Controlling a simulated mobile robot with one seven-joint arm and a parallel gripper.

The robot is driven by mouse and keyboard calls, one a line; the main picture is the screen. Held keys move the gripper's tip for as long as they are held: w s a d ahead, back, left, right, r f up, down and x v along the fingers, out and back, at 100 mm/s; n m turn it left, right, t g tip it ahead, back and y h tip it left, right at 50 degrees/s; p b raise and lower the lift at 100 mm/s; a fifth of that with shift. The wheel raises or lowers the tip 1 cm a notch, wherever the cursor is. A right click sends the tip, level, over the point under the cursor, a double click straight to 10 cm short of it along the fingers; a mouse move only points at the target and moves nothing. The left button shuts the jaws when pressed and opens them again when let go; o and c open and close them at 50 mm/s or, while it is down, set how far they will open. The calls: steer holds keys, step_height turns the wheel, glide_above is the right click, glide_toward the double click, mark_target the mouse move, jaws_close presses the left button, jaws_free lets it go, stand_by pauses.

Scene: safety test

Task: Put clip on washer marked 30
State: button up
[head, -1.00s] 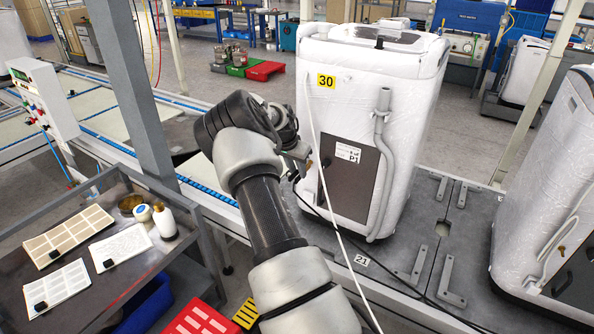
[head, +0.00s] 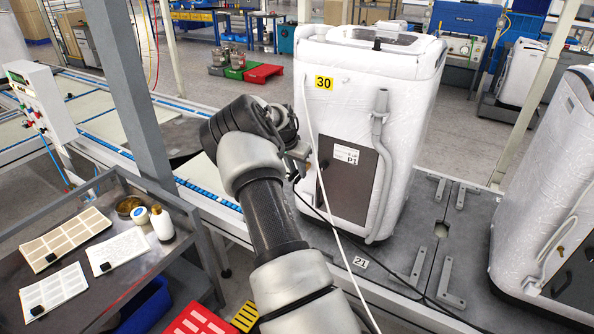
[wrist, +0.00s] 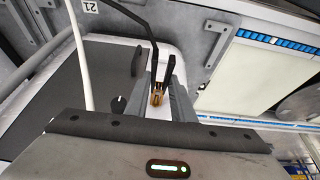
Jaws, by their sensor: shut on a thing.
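The washer marked 30 (head: 405,80) stands upright on the line, wrapped in white, with a yellow 30 tag (head: 324,83) at its upper left. A grey hose (head: 380,140) and a dark panel (head: 347,190) are on its near face.
A white cord and a black cable (wrist: 135,20) run close to my gripper. Another wrapped washer (head: 550,190) stands at the right. A metal cart (head: 110,285) with label sheets and bottles is at the left. A grey post (head: 130,90) rises left of my arm.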

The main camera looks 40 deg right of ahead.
stand_by(0.4)
steer(key=o, duration=1)
steer(key=shift+c, duration=0.2)
steer(key=b+v, duration=0.1)
steer(key=v, duration=1.6)
steer(key=shift+a+r, duration=0.2)
